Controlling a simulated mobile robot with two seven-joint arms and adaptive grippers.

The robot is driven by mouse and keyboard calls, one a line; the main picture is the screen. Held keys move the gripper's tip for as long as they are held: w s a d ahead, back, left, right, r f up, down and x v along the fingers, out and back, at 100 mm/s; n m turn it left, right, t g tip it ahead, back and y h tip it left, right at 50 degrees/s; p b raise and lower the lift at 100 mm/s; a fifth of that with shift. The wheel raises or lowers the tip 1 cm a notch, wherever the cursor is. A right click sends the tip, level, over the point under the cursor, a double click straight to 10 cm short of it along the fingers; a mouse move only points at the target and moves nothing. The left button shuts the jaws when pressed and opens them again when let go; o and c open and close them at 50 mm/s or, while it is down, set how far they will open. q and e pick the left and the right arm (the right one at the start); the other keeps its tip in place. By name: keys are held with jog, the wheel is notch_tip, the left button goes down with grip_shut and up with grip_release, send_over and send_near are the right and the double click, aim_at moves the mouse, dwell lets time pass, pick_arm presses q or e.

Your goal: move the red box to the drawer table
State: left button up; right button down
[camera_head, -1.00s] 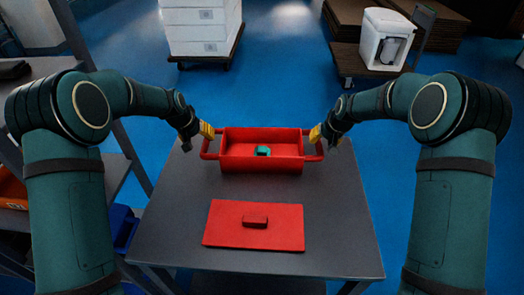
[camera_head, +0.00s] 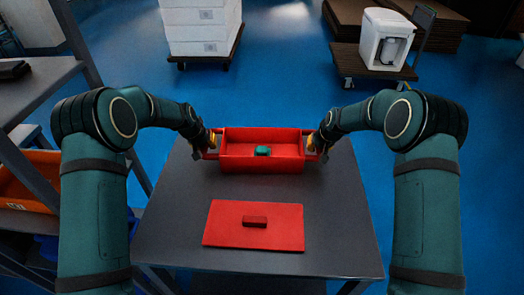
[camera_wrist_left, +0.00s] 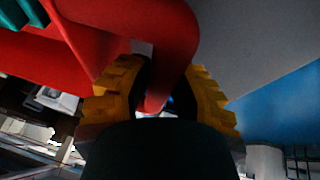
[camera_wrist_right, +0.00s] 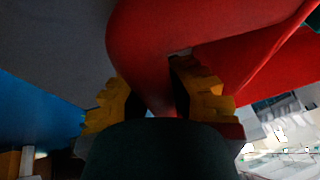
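The red box (camera_head: 262,165) is an open tray with a handle at each end, standing on the far part of a dark grey table (camera_head: 170,225). A small green object (camera_head: 263,151) lies in it. My left gripper (camera_head: 210,147) is at the box's left handle; in the left wrist view its yellow fingers (camera_wrist_left: 163,100) stand apart on both sides of the red handle (camera_wrist_left: 172,45). My right gripper (camera_head: 315,147) is at the right handle; in the right wrist view its fingers (camera_wrist_right: 158,100) also straddle the handle (camera_wrist_right: 145,50). I cannot identify a drawer table.
A flat red lid (camera_head: 225,225) with a raised grip lies on the table in front of the box. A shelf with an orange bin (camera_head: 40,180) stands at the left. Trolleys with white boxes (camera_head: 200,28) and a white unit (camera_head: 385,38) stand behind. Blue floor lies between.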

pick_arm(q)
grip_shut()
jog(key=shift+r, duration=0.1)
pick_arm(e)
jog(key=shift+r, duration=0.1)
pick_arm(q)
jog(key=shift+r, duration=0.1)
pick_arm(e)
jog(key=shift+r, duration=0.1)
